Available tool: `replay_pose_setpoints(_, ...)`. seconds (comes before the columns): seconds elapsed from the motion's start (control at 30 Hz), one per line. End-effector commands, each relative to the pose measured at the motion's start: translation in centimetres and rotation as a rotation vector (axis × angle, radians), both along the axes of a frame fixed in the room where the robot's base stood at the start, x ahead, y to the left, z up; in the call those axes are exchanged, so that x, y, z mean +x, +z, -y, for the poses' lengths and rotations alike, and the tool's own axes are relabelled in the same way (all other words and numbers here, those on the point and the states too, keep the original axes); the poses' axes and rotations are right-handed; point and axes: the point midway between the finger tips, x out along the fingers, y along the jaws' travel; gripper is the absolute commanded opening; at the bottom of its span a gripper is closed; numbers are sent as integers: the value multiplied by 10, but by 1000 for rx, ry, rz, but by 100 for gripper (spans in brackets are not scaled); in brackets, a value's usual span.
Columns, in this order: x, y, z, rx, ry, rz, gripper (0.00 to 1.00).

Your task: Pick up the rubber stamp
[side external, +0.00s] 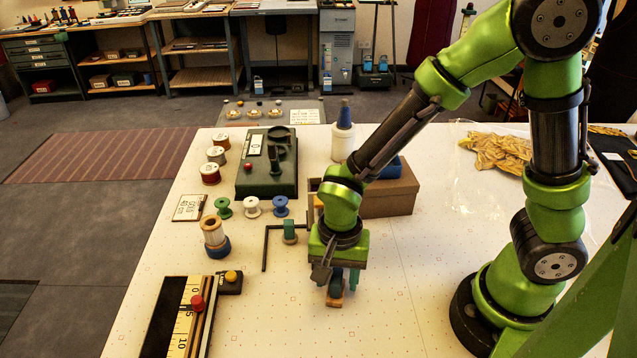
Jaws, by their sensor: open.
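My gripper (337,282) points down near the middle of the white table, with its jaws open. Between and below its fingers is a small upright item with a blue-grey upper part and a tan wooden end (336,301), which looks like the rubber stamp. The fingers stand on either side of it and partly hide it. I cannot tell whether they touch it.
A black angled rod (266,247) lies left of the teal piece. Several thread spools (251,207) and a dark green device (268,165) stand farther back. A cardboard box (392,195) is behind my gripper. A ruler board (183,318) lies front left. The table's front right is clear.

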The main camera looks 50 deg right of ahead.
Motion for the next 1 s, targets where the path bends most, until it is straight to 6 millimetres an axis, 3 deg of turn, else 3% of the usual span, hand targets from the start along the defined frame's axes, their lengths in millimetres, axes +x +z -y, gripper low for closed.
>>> replay_pose_setpoints(0.27, 0, -5, 0, 1, 0, 1, 51)
replay_pose_setpoints(0.63, 0, -4, 0, 1, 0, 1, 0)
replay_pose_setpoints(0.87, 0, -4, 0, 1, 0, 2, 0)
replay_pose_setpoints(1.0, 1, 9, -1, 3, 0, 6, 0)
